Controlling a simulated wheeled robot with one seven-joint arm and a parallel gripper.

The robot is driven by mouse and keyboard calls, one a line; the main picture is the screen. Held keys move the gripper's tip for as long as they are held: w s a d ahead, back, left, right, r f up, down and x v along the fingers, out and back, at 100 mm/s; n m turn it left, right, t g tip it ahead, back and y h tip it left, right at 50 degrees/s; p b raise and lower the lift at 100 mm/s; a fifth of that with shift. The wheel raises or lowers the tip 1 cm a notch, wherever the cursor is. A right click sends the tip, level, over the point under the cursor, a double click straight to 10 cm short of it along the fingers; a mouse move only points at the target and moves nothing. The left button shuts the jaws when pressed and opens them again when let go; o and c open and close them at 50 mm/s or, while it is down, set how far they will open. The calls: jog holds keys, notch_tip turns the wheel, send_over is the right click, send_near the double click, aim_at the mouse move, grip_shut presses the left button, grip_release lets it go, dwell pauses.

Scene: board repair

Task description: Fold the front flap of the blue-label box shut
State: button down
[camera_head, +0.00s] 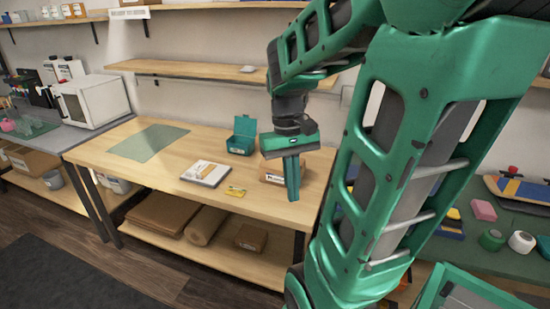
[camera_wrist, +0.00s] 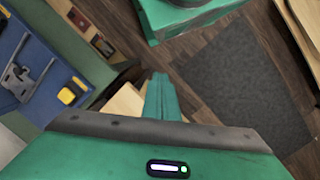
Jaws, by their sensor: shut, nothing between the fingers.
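A brown cardboard box (camera_head: 268,177) with a small label stands on the wooden workbench, partly hidden behind my gripper (camera_head: 292,180). I cannot make out a blue label or the state of its front flap. My gripper hangs fingers down in front of the box's right part in the head view; I cannot tell whether it touches the box. Its fingers are together and hold nothing. They also show in the wrist view (camera_wrist: 160,98), above a pale tan surface (camera_wrist: 124,106), with the floor beyond.
Another cardboard box (camera_head: 250,238) is on the lower shelf. A wall shelf (camera_head: 190,69) hangs above. The bench's front left is clear.

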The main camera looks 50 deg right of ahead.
jog(key=s+a+t, duration=0.1)
jog(key=s+a, duration=0.2)
jog(key=n+t+h, duration=0.3)
jog(key=n+h, duration=0.3)
jog(key=n, duration=0.4)
send_over(279, 164)
jog(key=s+a, duration=0.3)
jog(key=a, duration=0.3)
jog(key=x, duration=1.3)
jog(key=shift+w, duration=0.4)
jog(key=shift+r, duration=0.1)
